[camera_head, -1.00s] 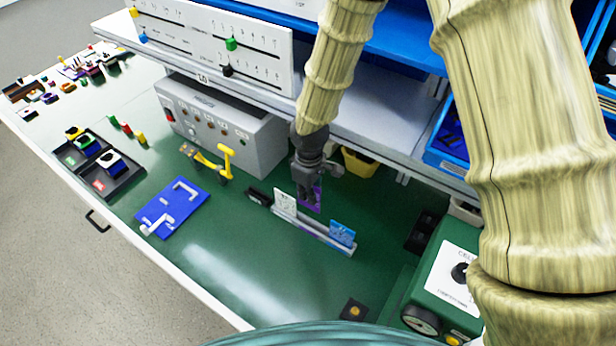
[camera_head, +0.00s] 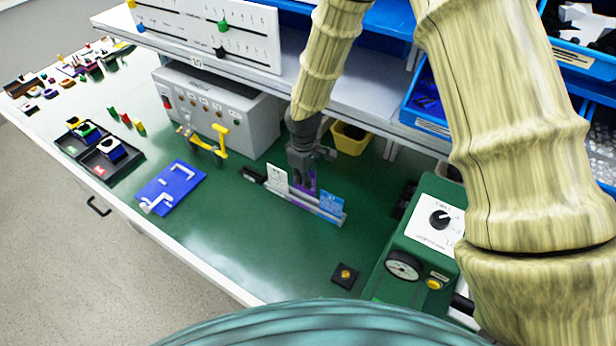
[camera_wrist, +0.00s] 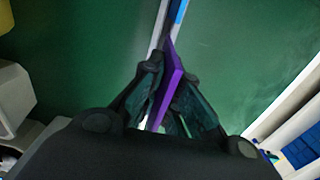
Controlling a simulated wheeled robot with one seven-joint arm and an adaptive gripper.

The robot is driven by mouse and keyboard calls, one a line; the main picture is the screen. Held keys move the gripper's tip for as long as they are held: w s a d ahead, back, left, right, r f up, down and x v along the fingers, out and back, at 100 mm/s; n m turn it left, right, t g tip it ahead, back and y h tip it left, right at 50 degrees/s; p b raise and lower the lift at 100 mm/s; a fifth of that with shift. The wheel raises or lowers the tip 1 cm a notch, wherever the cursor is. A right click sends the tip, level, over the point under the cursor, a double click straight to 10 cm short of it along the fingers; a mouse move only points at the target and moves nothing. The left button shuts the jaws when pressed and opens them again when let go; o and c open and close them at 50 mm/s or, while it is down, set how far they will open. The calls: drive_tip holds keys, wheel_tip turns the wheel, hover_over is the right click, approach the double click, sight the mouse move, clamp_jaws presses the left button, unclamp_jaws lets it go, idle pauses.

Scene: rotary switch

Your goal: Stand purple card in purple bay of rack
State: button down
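The purple card (camera_head: 312,184) is between the fingers of my gripper (camera_head: 302,178), which is shut on it. In the wrist view the purple card (camera_wrist: 171,82) shows edge-on between both fingertips of my gripper (camera_wrist: 168,88). The rack (camera_head: 328,215) is a long grey holder on the green bench. A white card (camera_head: 277,178) stands in its left part and a blue card (camera_head: 331,204) in its right part. The purple card is upright between them, low at the rack. Its lower edge is hidden, so I cannot tell whether it is seated. The bay colours are not visible.
A black block (camera_head: 252,174) lies off the rack's left end. A grey control box (camera_head: 215,108) and a yellow bin (camera_head: 350,138) stand behind. A green machine (camera_head: 415,245) is at the right.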

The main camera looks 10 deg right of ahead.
drive_tip(key=w+f, duration=0.2)
drive_tip(key=shift+w+a+f, duration=0.15)
drive_tip(key=shift+a+f, duration=0.05)
drive_tip(key=shift+f, duration=0.1)
drive_tip(key=shift+f+b, duration=0.15)
drive_tip(key=shift+b, duration=0.2)
drive_tip(key=shift+s+d+r, duration=0.1)
drive_tip(key=shift+s+r, duration=0.2)
drive_tip(key=shift+s, duration=0.3)
drive_tip(key=shift+s+r, duration=0.35)
drive_tip(key=shift+s, duration=0.3)
drive_tip(key=shift+s+d+r, duration=0.1)
drive_tip(key=shift+s+r, duration=0.2)
drive_tip(key=shift+s, duration=0.3)
drive_tip(key=shift+w+a+f, duration=0.2)
drive_tip(key=shift+w+f, duration=0.35)
drive_tip(key=shift+w, duration=0.25)
drive_tip(key=shift+f, duration=0.15)
drive_tip(key=shift+s, duration=0.2)
